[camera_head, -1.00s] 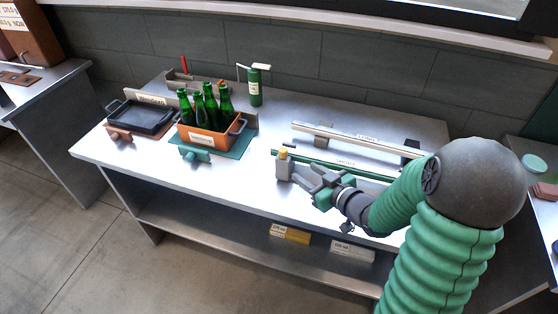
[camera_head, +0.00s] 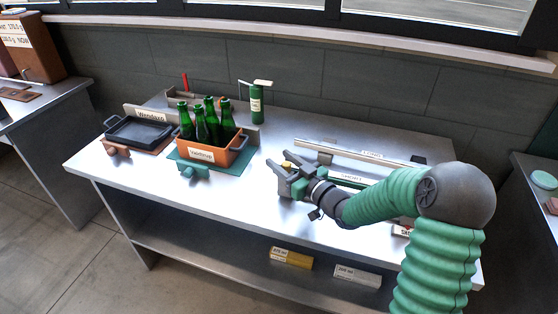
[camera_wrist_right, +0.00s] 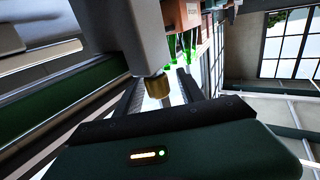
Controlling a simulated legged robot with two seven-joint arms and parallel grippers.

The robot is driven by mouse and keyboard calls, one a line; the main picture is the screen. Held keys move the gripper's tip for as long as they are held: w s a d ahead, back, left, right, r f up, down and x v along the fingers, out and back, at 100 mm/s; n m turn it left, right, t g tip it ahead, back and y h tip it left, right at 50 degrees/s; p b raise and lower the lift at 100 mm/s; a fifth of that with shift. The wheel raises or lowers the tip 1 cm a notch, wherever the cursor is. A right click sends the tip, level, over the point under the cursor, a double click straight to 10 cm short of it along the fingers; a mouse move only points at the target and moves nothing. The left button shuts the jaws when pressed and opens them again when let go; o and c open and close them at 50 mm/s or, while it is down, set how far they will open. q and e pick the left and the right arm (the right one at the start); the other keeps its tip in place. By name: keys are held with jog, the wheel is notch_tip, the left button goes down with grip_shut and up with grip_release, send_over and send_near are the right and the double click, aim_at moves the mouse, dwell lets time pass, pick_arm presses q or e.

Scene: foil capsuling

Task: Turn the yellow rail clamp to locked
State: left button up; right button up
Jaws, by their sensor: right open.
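The yellow clamp knob (camera_head: 287,166) is at the left end of the green rail (camera_head: 345,179). In the right wrist view the yellow knob (camera_wrist_right: 157,87) hangs below a grey block (camera_wrist_right: 140,35). My right gripper (camera_head: 279,163) is at the knob with its fingers open. In the right wrist view its two dark fingers (camera_wrist_right: 157,98) stand on either side of the knob, apart from each other. I cannot tell whether either finger touches it. The gripper and forearm hide much of the clamp and the rail's near side. My left gripper is not in view.
An orange crate (camera_head: 205,154) of green bottles stands left of the gripper, with a black tray (camera_head: 138,131) further left. A green canister (camera_head: 256,104) stands behind. A second, pale rail (camera_head: 350,156) runs behind the green one. The front left of the bench is clear.

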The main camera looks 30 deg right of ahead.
jog(key=shift+w, duration=0.7)
jog(key=shift+d, duration=0.1)
jog(key=shift+c, duration=0.5)
grip_shut()
jog(key=shift+f+h, duration=0.1)
jog(key=shift+h, duration=0.2)
jog(key=shift+m+h, duration=0.5)
